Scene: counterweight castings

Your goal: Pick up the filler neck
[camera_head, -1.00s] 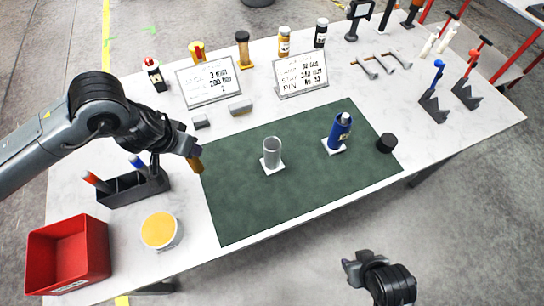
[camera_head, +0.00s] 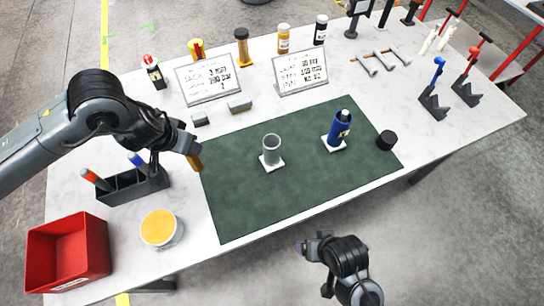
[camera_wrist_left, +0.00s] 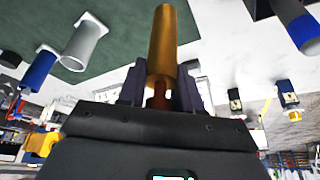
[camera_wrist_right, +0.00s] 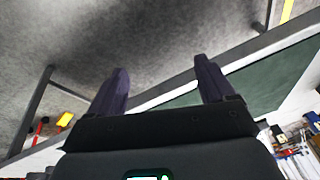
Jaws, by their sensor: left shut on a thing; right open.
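My left gripper (camera_head: 188,148) is shut on a brass-coloured cylinder (camera_head: 196,162), held at the left edge of the green mat. In the left wrist view the cylinder (camera_wrist_left: 163,50) sticks out beyond the fingers, with a darker reddish part between them. It may be the filler neck; no label on it shows. A grey open-topped tube (camera_head: 272,150) stands on a white square on the mat.
The green mat (camera_head: 235,205) has free room at its front. A black cap (camera_head: 386,140) sits at its right edge. A dark holder (camera_head: 135,187), a yellow-filled tub (camera_head: 160,229) and a red bin (camera_head: 68,254) are on the left. Signs and bottles line the back.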

